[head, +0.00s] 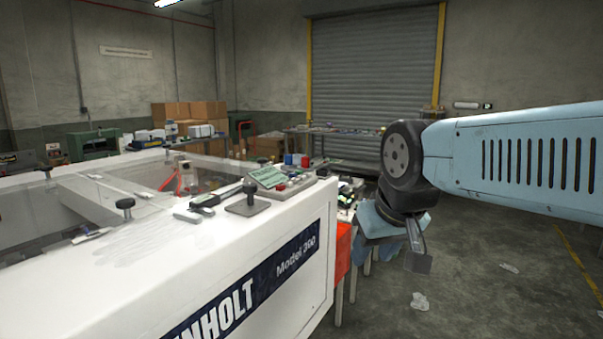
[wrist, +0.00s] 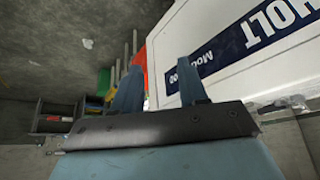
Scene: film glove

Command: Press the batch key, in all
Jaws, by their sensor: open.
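A small green-faced panel (head: 267,177) with a red button (head: 281,187) beside it sits on the top right end of the white machine (head: 285,270). I cannot read its keys, so I cannot tell which one is the batch key. My gripper (head: 390,256) hangs to the right of the machine, below its top edge and apart from the panel. In the wrist view my gripper (wrist: 158,88) shows two spread fingers with nothing between them. The machine's white side (wrist: 220,35) with its dark lettered band lies beyond the fingers in that view; the panel is not seen there.
Black knobs (head: 125,205) and a dark square plate (head: 247,207) stand on the machine top. A red bin (head: 343,255) stands against its right end. A cluttered bench (head: 330,131) and cardboard boxes (head: 190,113) are behind. The floor at right is mostly clear, with some litter (head: 419,301).

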